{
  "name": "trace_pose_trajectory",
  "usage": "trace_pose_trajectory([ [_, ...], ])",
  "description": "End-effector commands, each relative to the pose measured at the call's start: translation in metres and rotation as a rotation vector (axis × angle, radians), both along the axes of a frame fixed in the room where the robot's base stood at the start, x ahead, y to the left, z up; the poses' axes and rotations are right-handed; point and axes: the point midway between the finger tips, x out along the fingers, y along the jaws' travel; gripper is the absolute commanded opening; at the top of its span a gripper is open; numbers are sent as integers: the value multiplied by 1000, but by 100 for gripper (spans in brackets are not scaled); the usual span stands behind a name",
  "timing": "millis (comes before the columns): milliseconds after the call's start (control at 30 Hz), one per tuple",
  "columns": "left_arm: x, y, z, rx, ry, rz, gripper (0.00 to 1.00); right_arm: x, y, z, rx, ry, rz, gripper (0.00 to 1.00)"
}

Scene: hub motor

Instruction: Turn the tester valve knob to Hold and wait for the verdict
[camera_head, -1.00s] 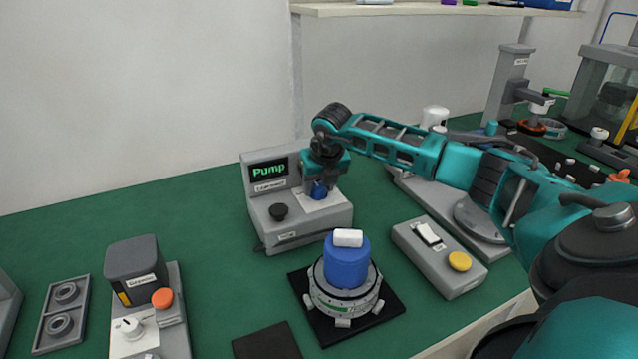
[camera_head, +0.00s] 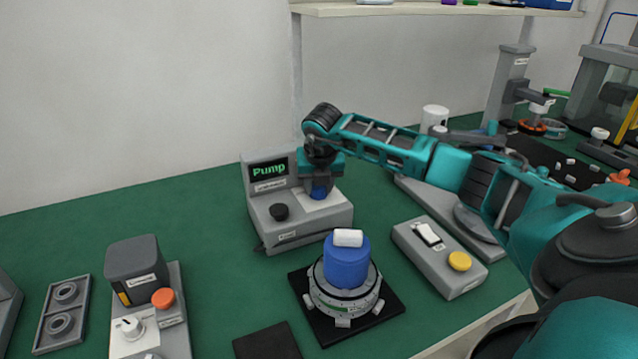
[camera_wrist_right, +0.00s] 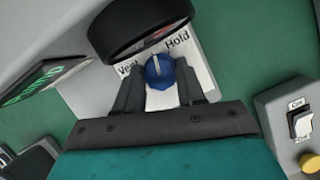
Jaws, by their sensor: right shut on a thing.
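The tester (camera_head: 300,222) is a grey box with a small screen (camera_head: 268,169) that reads "Pump" in green. Its blue valve knob (camera_wrist_right: 160,71) has a white pointer line aimed up and a little left, between the printed "Vent" (camera_wrist_right: 128,68) and "Hold" (camera_wrist_right: 177,40) labels in the wrist view. My right gripper (camera_head: 319,181) is over the tester from above; the wrist view shows its dark fingers (camera_wrist_right: 160,82) shut on either side of the knob. The knob's lower part is partly hidden by the fingers. My left gripper is out of view.
A blue-topped hub motor (camera_head: 346,264) stands on a black mat in front of the tester. A switch box (camera_head: 440,256) with a yellow button lies to the right. A black round part (camera_wrist_right: 140,28) rises close to my fingers.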

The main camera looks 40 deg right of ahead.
Motion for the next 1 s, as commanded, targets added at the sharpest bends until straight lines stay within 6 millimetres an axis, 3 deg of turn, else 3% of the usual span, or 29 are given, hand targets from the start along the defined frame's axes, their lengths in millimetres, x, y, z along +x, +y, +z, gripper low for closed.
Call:
trace_pose_trajectory([
  [433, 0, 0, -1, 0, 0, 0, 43, 1, 1, 0, -1, 0, -236, 9],
  [1000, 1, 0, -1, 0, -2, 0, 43, 1, 1, 1, -1, -1, -274, 9],
])
